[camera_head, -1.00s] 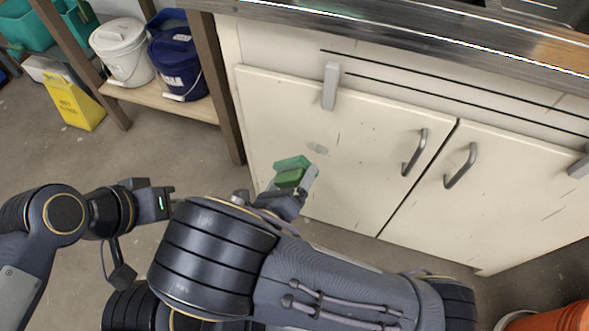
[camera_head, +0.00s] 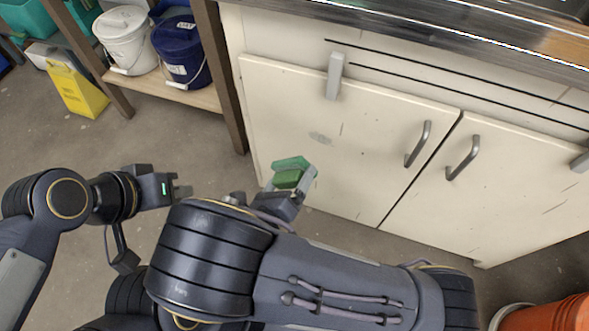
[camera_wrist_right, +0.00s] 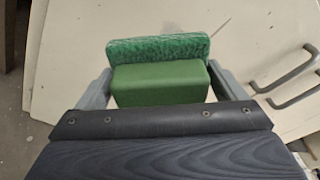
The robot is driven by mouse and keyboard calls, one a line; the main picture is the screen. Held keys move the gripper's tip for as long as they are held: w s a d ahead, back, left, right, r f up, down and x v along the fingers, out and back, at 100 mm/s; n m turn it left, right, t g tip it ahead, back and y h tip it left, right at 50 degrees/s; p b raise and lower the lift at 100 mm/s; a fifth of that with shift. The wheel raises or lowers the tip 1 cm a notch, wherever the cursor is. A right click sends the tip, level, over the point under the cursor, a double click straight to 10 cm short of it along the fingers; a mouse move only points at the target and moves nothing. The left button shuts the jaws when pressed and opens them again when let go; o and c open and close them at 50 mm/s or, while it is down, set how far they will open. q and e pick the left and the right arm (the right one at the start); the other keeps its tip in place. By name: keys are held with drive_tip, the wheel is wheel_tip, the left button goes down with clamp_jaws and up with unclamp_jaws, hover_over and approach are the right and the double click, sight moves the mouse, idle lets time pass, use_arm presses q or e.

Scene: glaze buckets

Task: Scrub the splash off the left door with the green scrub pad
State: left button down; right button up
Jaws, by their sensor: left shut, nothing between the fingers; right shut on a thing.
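The left door (camera_head: 345,130) is a cream cabinet door with a bar handle (camera_head: 417,145) near its right edge. A small grey splash (camera_head: 320,138) marks it left of the middle. My right gripper (camera_head: 291,182) is shut on the green scrub pad (camera_head: 288,179), just below and left of the splash, by the door's lower left part. In the right wrist view the pad (camera_wrist_right: 160,86) sits between the fingers, its textured scrub face (camera_wrist_right: 158,49) turned away towards the door. Whether it touches the door I cannot tell. My left gripper (camera_head: 182,190) is shut and empty, left of the door.
A steel worktop edge (camera_head: 440,40) runs above the doors. At left, a shelf (camera_head: 170,90) holds a white bucket (camera_head: 126,42) and a blue bucket (camera_head: 180,52). An orange bucket (camera_head: 545,315) stands at lower right.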

drive_tip(key=shift+w, duration=0.1)
approach(310, 138)
drive_tip(key=shift+x, duration=2.15)
drive_tip(key=shift+p+x, duration=0.3)
drive_tip(key=shift+x, duration=0.7)
drive_tip(key=shift+r, duration=0.15)
